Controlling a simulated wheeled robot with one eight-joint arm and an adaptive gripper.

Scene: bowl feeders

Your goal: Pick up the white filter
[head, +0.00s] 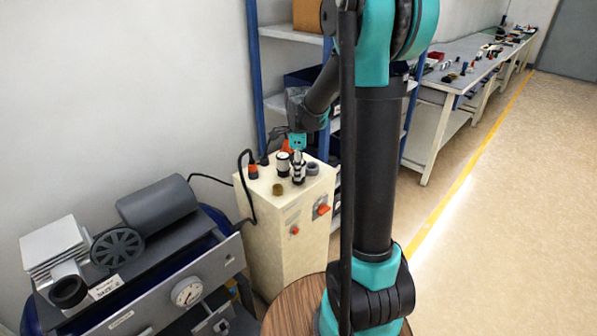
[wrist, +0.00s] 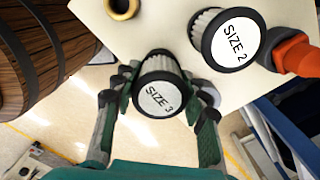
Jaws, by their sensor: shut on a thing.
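Two white pleated filters with black rims show in the wrist view. One is labelled SIZE 3 (wrist: 160,88) and sits between the fingers of my gripper (wrist: 164,92), which is shut on its sides. The other, labelled SIZE 2 (wrist: 228,38), stands just beyond it to the upper right, on the cream top. In the head view the held filter (head: 299,172) is right of the other filter (head: 283,164), above the cream cabinet. My gripper is hard to make out there. I cannot tell whether the held filter touches the cabinet top.
The cream cabinet (head: 290,225) also carries a brass ring (head: 278,189) and an orange-and-black connector (head: 253,171). In the wrist view an orange part (wrist: 292,54) is close to the SIZE 2 filter. A wooden barrel (wrist: 40,50) is at left. Blue shelving (head: 256,70) stands behind.

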